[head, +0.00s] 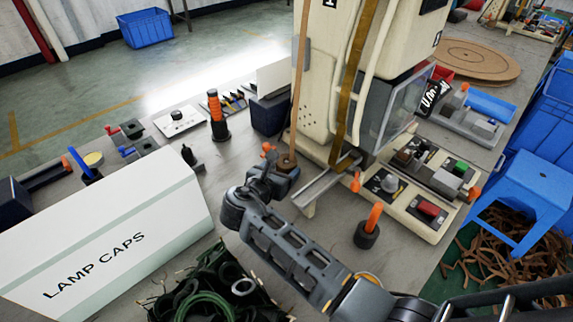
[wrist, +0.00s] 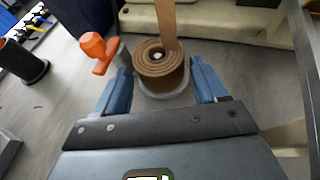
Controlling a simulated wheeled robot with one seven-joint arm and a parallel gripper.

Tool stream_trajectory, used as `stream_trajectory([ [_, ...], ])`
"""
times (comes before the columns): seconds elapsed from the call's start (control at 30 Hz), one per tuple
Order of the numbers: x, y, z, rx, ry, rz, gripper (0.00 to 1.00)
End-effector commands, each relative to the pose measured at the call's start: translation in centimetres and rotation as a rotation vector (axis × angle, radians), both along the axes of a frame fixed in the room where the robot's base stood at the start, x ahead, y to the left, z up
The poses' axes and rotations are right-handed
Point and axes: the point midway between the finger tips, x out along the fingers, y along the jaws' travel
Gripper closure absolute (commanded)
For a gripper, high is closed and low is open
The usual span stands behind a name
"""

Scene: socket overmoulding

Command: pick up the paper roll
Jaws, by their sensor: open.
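The paper roll (wrist: 160,70) is a brown coiled roll standing on a grey round base in the wrist view, with a strip of its paper rising upward. In the head view the paper roll (head: 286,161) is small and partly hidden by my gripper, and its strip runs up in front of the machine. My gripper (wrist: 163,92) is open, with one blue finger on each side of the roll and its base. It also shows in the head view (head: 279,174), right at the roll. Whether the fingers touch the roll cannot be told.
An orange-knobbed lever (wrist: 98,52) stands close to the left finger. The cream machine (head: 330,80) rises just behind the roll. A metal chute (head: 322,186) lies to the right. A white lamp caps box (head: 110,235) and a bin of dark rings (head: 215,285) stand nearer.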

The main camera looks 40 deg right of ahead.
Motion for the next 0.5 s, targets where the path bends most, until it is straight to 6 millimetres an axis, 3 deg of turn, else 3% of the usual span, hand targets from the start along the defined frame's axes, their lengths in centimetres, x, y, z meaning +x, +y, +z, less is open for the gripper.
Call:
stream_trajectory([
  [0.13,0.51,-1.23,-0.49,0.001,-0.002,-0.001,0.28],
  [0.37,0.60,-1.36,-0.58,0.001,-0.002,0.000,0.28],
  [0.5,0.59,-1.35,-0.58,0.001,-0.002,0.000,0.39],
])
